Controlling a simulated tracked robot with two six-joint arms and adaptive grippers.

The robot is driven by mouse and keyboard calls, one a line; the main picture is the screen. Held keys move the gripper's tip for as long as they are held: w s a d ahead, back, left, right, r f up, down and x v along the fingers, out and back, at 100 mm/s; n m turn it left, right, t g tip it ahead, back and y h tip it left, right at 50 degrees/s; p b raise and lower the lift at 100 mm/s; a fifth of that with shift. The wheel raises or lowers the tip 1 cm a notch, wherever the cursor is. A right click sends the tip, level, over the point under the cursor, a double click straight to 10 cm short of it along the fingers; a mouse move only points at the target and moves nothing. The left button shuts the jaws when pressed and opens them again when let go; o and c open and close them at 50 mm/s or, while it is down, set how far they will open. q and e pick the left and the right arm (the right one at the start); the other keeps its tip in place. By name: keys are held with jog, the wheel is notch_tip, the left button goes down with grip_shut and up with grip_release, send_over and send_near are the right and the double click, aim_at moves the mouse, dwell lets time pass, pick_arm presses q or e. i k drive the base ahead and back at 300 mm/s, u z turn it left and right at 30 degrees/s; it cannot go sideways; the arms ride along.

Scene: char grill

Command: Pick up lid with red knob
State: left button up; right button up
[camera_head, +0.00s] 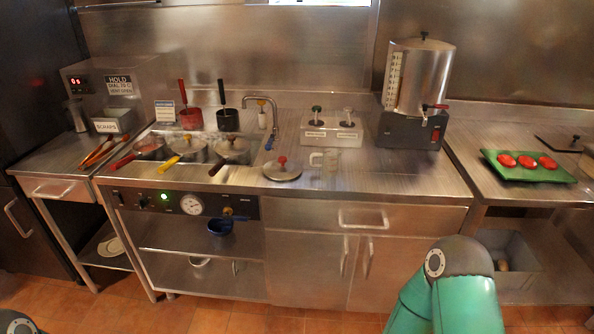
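Neither of my grippers shows in the head view. Only a green and grey link of my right arm rises at the bottom right, and a small grey part of mine shows at the bottom left corner.
Several pans with lids (190,150) sit left of the lid, handles toward the front edge. A faucet (270,115) stands behind it. A two-pump steel box (332,132) and a dispenser (418,90) stand to the right. Counter (400,180) front right is clear.

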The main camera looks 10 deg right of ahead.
aim_at(282, 168)
jog(key=z, duration=0.1)
jog(key=i, duration=1)
jog(key=u, duration=0.05)
